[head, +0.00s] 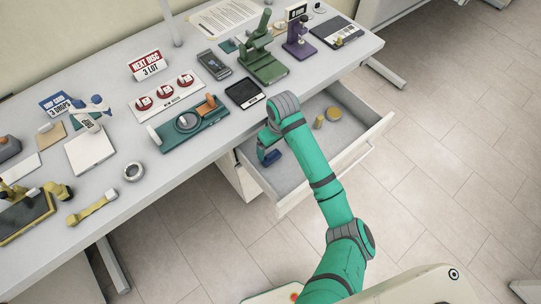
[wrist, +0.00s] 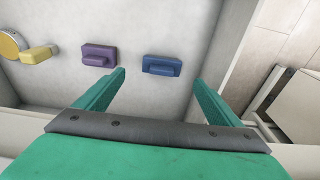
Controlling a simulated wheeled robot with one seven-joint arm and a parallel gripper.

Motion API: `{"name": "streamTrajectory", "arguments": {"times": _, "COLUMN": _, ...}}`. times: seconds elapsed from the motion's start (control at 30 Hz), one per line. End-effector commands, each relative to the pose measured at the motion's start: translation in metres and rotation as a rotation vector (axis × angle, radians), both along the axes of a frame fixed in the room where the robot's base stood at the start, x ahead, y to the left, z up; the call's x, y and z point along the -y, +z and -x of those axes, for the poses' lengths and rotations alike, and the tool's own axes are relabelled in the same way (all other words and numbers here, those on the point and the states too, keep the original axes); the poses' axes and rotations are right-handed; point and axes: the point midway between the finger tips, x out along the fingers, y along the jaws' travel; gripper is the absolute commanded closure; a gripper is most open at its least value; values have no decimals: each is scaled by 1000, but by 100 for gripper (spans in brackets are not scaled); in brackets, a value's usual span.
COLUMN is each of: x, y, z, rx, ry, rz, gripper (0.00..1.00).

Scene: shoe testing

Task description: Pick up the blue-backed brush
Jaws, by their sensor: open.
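The blue-backed brush (wrist: 162,66) lies on the floor of the open drawer (wrist: 180,20). In the wrist view it is just beyond my fingertips and lined up with the gap between them. In the head view the blue brush (head: 273,156) shows near the drawer's left end, beside my gripper (head: 265,153). My gripper (wrist: 159,78) is open and empty, pointing down into the drawer. I cannot tell the exact height of the fingers above the brush.
A purple-backed brush (wrist: 99,55) lies left of the blue one, with a yellow block (wrist: 40,54) and a round yellow piece (wrist: 11,44) farther left. The drawer walls are close. The worktop (head: 225,135) above carries several tools and trays.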

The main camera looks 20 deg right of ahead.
Motion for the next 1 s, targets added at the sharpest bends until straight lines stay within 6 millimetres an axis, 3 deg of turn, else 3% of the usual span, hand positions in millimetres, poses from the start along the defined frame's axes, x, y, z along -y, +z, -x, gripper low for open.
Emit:
{"name": "streamTrajectory", "arguments": {"times": 0.1, "x": -1, "y": -17, "z": -2, "rx": 0, "ry": 1, "rz": -1, "gripper": 12}}
{"name": "streamTrajectory", "arguments": {"times": 0.37, "x": -3, "y": -34, "z": -5, "rx": 1, "ry": 1, "rz": -1, "gripper": 12}}
{"name": "streamTrajectory", "arguments": {"times": 0.7, "x": -8, "y": -76, "z": -12, "rx": 2, "ry": 1, "rz": -2, "gripper": 12}}
{"name": "streamTrajectory", "arguments": {"times": 1.0, "x": -10, "y": -80, "z": -13, "rx": 3, "ry": 3, "rz": -2, "gripper": 12}}
